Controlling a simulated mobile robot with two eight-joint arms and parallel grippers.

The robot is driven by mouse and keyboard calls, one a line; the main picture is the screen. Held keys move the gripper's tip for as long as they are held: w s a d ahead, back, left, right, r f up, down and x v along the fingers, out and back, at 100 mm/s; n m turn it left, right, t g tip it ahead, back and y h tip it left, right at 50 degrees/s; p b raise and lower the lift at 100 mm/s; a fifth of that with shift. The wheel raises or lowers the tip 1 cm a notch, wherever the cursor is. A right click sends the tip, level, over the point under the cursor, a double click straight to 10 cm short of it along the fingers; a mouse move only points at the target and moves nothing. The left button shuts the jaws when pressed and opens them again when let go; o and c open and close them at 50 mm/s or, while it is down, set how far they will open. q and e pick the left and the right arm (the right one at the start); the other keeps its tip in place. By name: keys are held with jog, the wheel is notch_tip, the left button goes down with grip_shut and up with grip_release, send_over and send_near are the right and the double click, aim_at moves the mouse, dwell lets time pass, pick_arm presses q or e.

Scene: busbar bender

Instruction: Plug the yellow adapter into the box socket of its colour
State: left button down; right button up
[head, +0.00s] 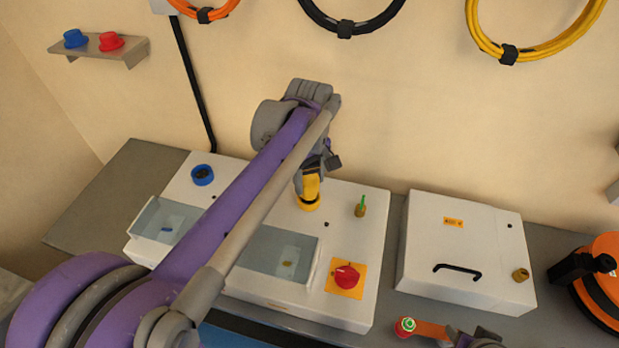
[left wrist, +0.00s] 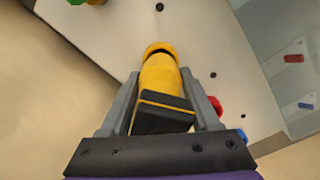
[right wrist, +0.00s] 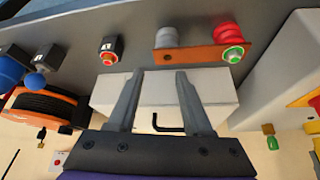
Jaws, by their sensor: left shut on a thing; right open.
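The yellow adapter (head: 311,187) is in my left gripper (head: 312,172), above the middle of the white box (head: 345,225). The left wrist view shows the adapter (left wrist: 160,75) between the two fingers of my left gripper (left wrist: 165,85), its black rear end towards the palm. Its front end meets the yellow socket (head: 307,204), whose ring also shows in the left wrist view (left wrist: 160,47). I cannot tell how deep it sits. The blue socket (head: 202,175) is further left. My right gripper (right wrist: 158,78) is open and empty.
A red knob (head: 346,276) and a green-tipped brass post (head: 361,206) stand right of the socket. A second white box (head: 465,250) with a black handle is further right. A copper bar (right wrist: 190,57) with a green-and-red end appears beyond my right fingers.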

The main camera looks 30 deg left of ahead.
aim_at(309, 188)
pick_arm(q)
jog(key=shift+f+b, duration=0.85)
jog(key=shift+f, duration=0.75)
pick_arm(e)
jog(key=shift+s+f, duration=0.25)
jog(key=shift+f, duration=0.35)
jog(key=shift+s+f, duration=0.25)
jog(key=shift+f, duration=0.35)
pick_arm(q)
jog(key=shift+c, duration=0.2)
grip_release()
jog(key=shift+r, duration=0.1)
notch_tip(309, 188, up, 11)
jog(key=shift+s+f+p, duration=0.1)
jog(key=shift+f+p, duration=0.1)
jog(key=shift+p, duration=0.15)
pick_arm(e)
jog(key=shift+w+r, duration=0.2)
jog(key=shift+r, duration=0.3)
